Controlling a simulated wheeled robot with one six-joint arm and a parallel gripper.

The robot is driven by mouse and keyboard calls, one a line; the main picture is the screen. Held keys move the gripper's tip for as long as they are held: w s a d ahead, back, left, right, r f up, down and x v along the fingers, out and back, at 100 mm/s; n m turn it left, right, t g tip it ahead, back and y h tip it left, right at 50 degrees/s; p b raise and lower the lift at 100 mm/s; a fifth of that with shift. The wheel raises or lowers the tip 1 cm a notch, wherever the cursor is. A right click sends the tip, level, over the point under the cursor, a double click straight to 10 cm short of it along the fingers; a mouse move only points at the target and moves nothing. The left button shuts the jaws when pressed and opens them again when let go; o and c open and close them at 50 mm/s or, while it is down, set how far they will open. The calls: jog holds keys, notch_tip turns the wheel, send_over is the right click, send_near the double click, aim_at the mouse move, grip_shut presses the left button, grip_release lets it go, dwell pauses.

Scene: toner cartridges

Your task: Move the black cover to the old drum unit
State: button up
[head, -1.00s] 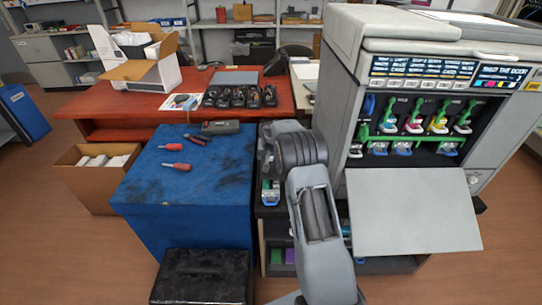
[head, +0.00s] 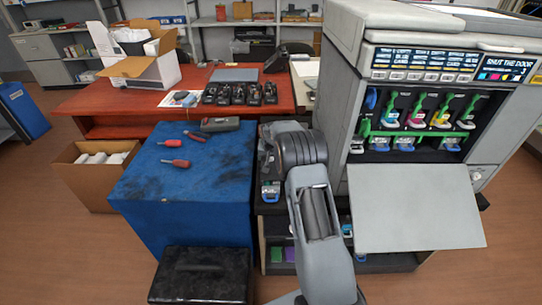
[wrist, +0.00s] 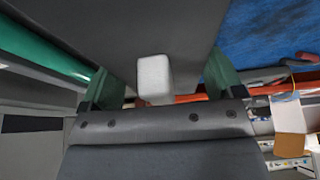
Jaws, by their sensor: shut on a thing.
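In the wrist view my gripper (wrist: 162,85) has its two green fingers on either side of a pale block (wrist: 155,78). It is shut on a large dark grey piece (wrist: 120,30) that fills the upper left. I cannot tell whether this piece is the black cover. A green cylinder (wrist: 45,52) lies along its left side; I cannot tell whether it belongs to a drum unit. In the head view my arm hides my gripper. Several black units (head: 240,93) stand in a row on the red table. I cannot pick out the old drum unit.
The blue-topped stand (head: 205,185) holds two red-handled screwdrivers, pliers and a grey tool (head: 221,124). The printer (head: 345,90) stands open at right, its flap (head: 415,208) lowered. A black case (head: 200,275) is in front; an open carton (head: 85,180) stands left.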

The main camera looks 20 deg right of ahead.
jog(key=shift+f, duration=0.1)
dwell(0.3)
jog(key=shift+f+b, duration=0.65)
jog(key=shift+f, duration=0.1)
jog(key=o, duration=0.7)
jog(key=shift+r, duration=0.1)
